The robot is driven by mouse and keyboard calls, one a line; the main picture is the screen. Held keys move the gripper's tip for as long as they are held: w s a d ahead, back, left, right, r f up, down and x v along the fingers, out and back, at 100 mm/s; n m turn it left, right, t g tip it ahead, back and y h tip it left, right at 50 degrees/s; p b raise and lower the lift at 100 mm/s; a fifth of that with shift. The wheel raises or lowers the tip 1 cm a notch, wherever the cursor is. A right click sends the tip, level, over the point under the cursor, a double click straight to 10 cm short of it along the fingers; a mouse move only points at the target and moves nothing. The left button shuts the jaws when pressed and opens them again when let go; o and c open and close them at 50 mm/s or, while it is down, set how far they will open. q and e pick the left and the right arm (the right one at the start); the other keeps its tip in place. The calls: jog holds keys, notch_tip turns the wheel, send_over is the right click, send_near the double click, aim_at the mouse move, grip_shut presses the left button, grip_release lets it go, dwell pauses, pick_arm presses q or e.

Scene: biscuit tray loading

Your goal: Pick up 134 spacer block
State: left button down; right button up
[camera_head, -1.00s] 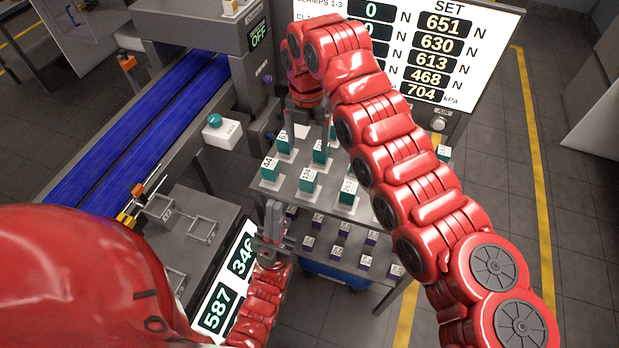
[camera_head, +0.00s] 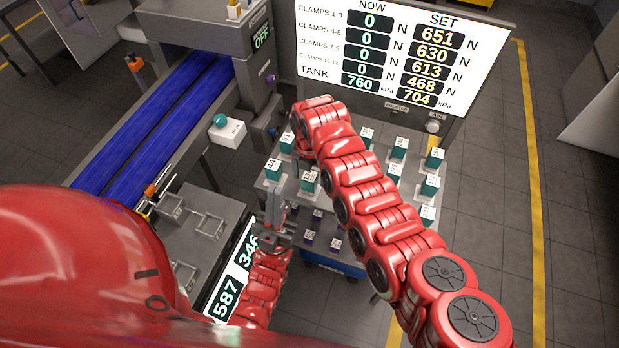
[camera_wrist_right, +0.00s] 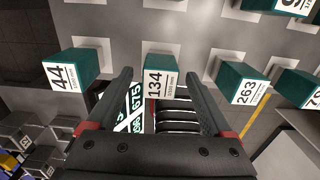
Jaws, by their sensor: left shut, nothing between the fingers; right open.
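The 134 spacer block (camera_wrist_right: 158,88) is teal with a white label and stands on a pale square on the grey shelf. In the right wrist view it lies between the two fingers of my right gripper (camera_wrist_right: 160,76), which is open. I cannot tell whether a finger touches it. In the head view the 134 block (camera_head: 309,182) stands in the front row, just below my right wrist, and the right fingers are hidden there. My left gripper (camera_head: 274,200) is shut and empty, in front of the shelf's left corner.
Block 44 (camera_wrist_right: 70,68) stands to the left and block 263 (camera_wrist_right: 238,83) to the right of block 134. Several more teal blocks stand on the top shelf (camera_head: 372,203). Darker blocks sit on the lower shelf. A blue conveyor (camera_head: 150,130) and metal fixtures (camera_head: 210,226) are at left.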

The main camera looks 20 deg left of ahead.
jog(key=shift+f, duration=0.5)
grip_shut()
